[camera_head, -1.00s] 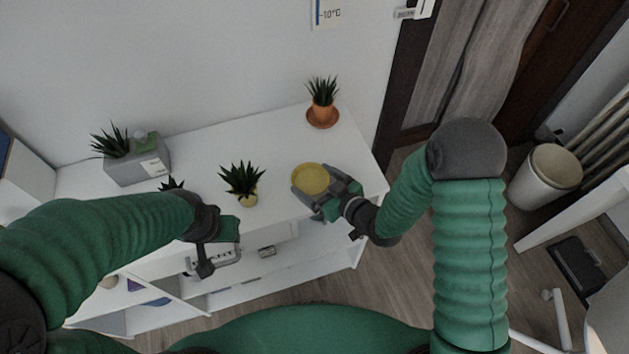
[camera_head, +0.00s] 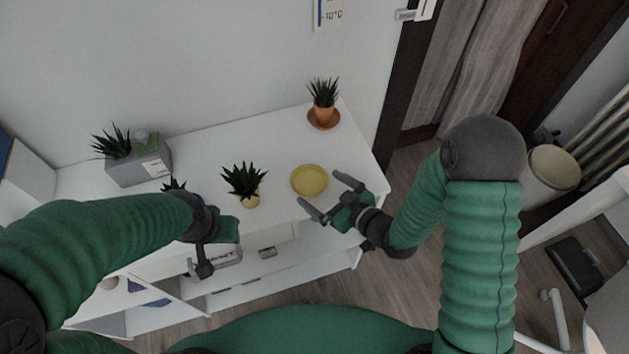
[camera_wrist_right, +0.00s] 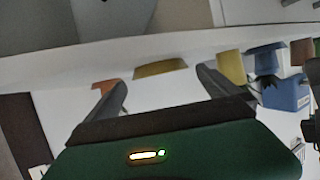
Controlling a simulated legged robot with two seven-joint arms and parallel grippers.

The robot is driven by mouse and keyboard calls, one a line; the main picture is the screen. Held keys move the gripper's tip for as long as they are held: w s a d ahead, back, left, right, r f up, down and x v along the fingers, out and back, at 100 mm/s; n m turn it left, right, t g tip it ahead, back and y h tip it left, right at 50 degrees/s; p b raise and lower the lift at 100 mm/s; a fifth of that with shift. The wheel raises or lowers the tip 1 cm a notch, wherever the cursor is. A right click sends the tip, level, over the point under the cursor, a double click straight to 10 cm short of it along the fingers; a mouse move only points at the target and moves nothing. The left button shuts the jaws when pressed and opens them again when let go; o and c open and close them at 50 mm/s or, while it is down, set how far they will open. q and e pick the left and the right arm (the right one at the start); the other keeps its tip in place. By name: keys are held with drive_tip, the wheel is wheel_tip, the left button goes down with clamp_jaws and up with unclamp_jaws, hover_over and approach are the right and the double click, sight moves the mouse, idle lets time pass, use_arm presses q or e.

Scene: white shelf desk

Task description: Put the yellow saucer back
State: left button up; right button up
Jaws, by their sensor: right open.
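The yellow saucer (camera_head: 309,180) lies on the white desk top, right of a plant in a yellow pot (camera_head: 249,199). It also shows in the right wrist view (camera_wrist_right: 160,68), beyond and between my fingers. My right gripper (camera_head: 322,192) is open and empty at the saucer's lower right, its fingers spread and apart from the saucer. In the right wrist view the right gripper (camera_wrist_right: 162,85) shows both fingers apart with nothing between them. My left gripper (camera_head: 214,258) is in front of the desk's edge at left; its finger opening is not clear.
A plant in an orange pot (camera_head: 323,112) stands on an orange saucer (camera_head: 323,124) at the back right. A grey planter box (camera_head: 138,168) is at the back left. Shelves (camera_head: 235,290) lie below the top. The top between the planter box and orange pot is clear.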

drive_tip(key=p+v, duration=0.5)
drive_tip(key=v, duration=0.3)
drive_tip(key=w+d+m+g+h, duration=0.2)
drive_tip(key=w+d+h, duration=0.1)
drive_tip(key=d+h, duration=0.4)
drive_tip(key=s+d+r+m+g+h, duration=0.1)
drive_tip(key=s+d+r+m+g, duration=0.1)
drive_tip(key=s, duration=0.3)
drive_tip(key=s+d+r+m+g+h, duration=0.1)
drive_tip(key=s+d+r+m+g, duration=0.2)
drive_tip(key=s, duration=0.3)
drive_tip(key=shift+s+r+m+g, duration=0.3)
drive_tip(key=shift+r+m+g, duration=0.1)
drive_tip(key=shift+r+m, duration=0.2)
